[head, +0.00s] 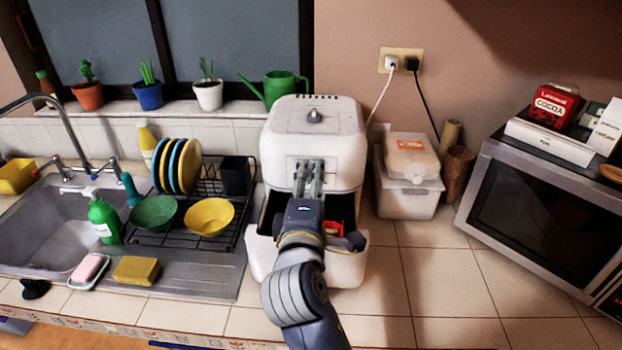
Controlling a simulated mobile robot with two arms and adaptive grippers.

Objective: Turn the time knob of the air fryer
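The air fryer (283,148) is a white box on the counter in the middle of the head view. A small grey knob (314,115) shows on its upper part. Its drawer (345,268) stands pulled out at the front, with something red (333,230) inside. My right gripper (309,167) is in front of the fryer's front face, below the knob and above the open drawer. Its fingers point up and away. They cover part of the front panel, and I cannot tell if they touch it or how far apart they are. My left gripper is not in view.
A dish rack (222,239) with plates and bowls stands close on the left, beside the sink (45,228). A lidded white container (408,195) is close on the right, and a microwave (540,215) is farther right. The tiles between drawer and microwave are clear.

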